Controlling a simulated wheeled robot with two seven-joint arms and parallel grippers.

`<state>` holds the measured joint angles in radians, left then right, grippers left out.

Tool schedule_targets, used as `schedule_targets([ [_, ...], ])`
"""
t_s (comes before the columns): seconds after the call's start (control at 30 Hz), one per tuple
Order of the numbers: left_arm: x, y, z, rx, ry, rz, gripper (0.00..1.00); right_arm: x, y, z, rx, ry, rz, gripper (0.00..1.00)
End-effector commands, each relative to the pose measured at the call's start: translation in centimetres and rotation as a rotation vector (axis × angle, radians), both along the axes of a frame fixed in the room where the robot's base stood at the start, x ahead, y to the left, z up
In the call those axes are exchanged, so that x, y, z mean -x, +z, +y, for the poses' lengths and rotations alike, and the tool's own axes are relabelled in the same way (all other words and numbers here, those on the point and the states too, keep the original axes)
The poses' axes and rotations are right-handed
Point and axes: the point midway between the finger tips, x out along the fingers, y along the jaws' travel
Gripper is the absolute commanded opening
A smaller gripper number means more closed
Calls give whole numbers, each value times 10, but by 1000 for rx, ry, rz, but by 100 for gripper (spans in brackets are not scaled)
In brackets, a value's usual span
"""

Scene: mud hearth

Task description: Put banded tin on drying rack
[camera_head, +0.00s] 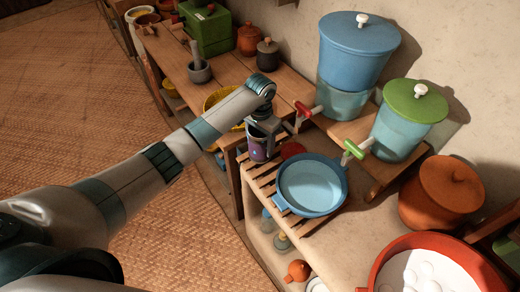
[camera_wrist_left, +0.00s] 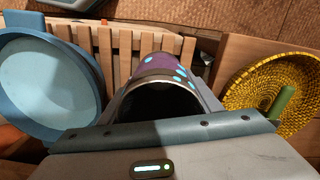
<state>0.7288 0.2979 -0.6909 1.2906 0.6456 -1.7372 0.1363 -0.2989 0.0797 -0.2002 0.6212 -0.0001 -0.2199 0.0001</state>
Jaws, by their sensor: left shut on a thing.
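The banded tin (camera_head: 258,150) is dark purple and upright at the far left end of the slatted wooden drying rack (camera_head: 262,184). My left gripper (camera_head: 263,129) is shut on the tin from above. I cannot tell whether the tin's base touches the slats. My right gripper is not in view.
A blue pan (camera_head: 312,186) covers much of the rack. A red round thing (camera_head: 292,149) lies behind the tin. Blue (camera_head: 345,70) and green-lidded (camera_head: 405,120) dispensers stand behind, their taps jutting forward. A yellow basket (camera_wrist_left: 275,85) sits on the neighbouring table.

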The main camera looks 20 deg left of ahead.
Motion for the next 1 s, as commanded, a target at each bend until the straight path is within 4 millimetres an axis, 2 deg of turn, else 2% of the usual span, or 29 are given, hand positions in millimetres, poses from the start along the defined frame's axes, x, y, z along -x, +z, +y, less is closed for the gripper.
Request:
schedule_targets([
  [0.23,1,-5,0,-1,0,2,35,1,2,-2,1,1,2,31],
  [0.53,1,-35,1,-2,0,1,35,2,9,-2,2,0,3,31],
  [0.97,0,-41,0,0,0,0,35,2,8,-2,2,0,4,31],
  [1.0,0,-40,0,-1,0,0,65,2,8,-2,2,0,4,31],
])
